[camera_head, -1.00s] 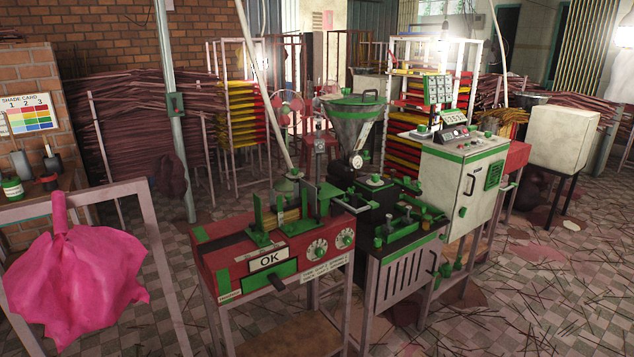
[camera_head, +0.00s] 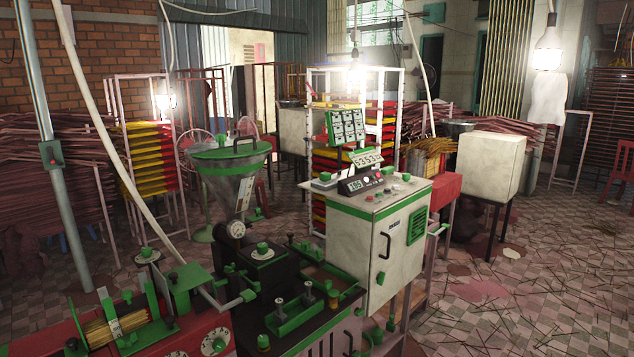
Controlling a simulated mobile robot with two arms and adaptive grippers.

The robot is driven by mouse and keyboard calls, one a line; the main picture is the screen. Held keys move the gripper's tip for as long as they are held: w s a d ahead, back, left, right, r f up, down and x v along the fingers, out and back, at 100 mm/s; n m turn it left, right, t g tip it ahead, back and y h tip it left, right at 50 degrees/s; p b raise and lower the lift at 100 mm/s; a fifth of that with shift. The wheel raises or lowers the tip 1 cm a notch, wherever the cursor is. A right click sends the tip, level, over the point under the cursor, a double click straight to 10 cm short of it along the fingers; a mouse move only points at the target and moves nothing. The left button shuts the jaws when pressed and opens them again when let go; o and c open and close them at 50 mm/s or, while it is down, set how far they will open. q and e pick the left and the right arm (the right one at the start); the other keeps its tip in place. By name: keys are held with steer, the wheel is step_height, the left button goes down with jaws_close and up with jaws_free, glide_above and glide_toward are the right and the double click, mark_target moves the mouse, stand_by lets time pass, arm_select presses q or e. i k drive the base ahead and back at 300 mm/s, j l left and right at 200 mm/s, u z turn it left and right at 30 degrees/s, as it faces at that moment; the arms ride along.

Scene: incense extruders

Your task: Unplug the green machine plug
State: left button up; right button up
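The incense machine stands in the lower middle, with green trim, a steel hopper (camera_head: 230,180) under a green lid, and a black bed (camera_head: 285,310). A white control cabinet (camera_head: 378,245) with a green top band and green vent adjoins it on the right. A red unit (camera_head: 200,335) with a green-framed stick holder (camera_head: 120,320) is at the lower left. A small green box (camera_head: 51,155) is fixed to a grey pole at the left. I cannot make out a plug for certain. Neither of my grippers is in view.
A pale box on a black stand (camera_head: 490,165) stands right of the cabinet. Racks of yellow and red trays (camera_head: 150,160) and bundled sticks (camera_head: 60,215) fill the back. The tiled floor (camera_head: 540,280) at right is mostly open, with scattered sticks.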

mark_target(325, 176)
steer(key=i+l+u, duration=0.15)
steer(key=u, duration=0.2)
steer(key=l+u, duration=0.35)
steer(key=i+l+u, duration=0.1)
steer(key=l+u, duration=0.6)
steer(key=l, duration=1.95)
